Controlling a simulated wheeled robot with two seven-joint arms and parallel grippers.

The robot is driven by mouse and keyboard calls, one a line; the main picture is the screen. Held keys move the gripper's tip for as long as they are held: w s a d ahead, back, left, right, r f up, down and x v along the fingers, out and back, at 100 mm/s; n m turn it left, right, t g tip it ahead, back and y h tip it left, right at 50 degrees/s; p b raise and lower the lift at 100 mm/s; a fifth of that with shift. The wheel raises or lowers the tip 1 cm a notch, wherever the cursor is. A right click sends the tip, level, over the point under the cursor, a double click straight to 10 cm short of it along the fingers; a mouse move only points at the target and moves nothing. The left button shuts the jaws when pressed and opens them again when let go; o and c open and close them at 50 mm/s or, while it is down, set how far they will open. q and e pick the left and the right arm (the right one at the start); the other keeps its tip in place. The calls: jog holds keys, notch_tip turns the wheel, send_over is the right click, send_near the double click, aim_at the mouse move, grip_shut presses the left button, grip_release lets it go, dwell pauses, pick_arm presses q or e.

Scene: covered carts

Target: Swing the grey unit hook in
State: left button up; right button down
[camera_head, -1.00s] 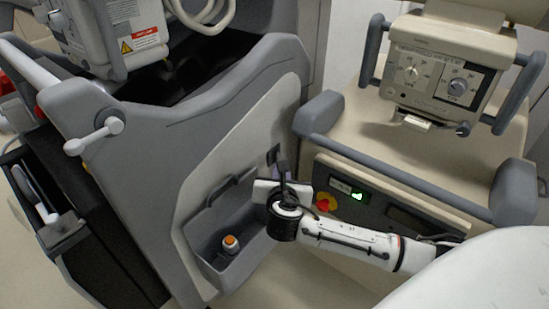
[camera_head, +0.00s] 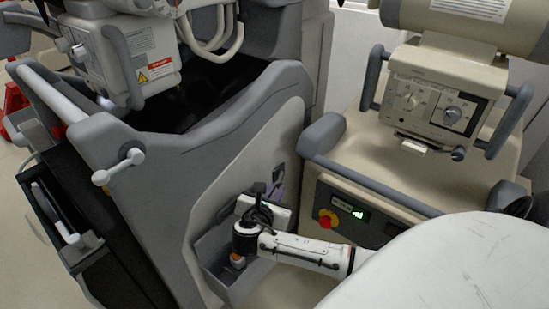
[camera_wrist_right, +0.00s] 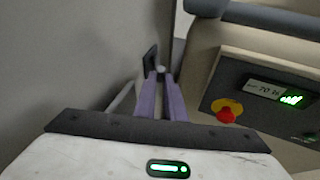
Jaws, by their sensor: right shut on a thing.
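The grey unit (camera_head: 190,150) is the large grey cart at the left and middle of the head view. A small dark piece, which looks like its hook (camera_head: 278,172), sits on the side panel near the right edge. In the right wrist view this dark hook (camera_wrist_right: 151,58) stands against the grey panel, with a light round part by the fingertips. My right gripper (camera_head: 277,190) is at the hook, its two purple fingers (camera_wrist_right: 161,80) nearly together and shut on it. The fingertips hide part of the hook. My left gripper is not in view.
A beige cart (camera_head: 370,165) with a grey rail stands close at the right. Its front carries a red and yellow button (camera_head: 326,220) and a green-lit display (camera_head: 358,213). A grey pocket (camera_head: 215,265) is below my gripper. The gap between the carts is narrow.

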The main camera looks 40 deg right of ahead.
jog(key=c, duration=1.8)
grip_release()
jog(key=shift+c, duration=0.2)
jog(key=p+v, duration=0.2)
jog(key=v, duration=0.8)
jog(key=shift+a, duration=0.15)
jog(key=shift+r, duration=0.1)
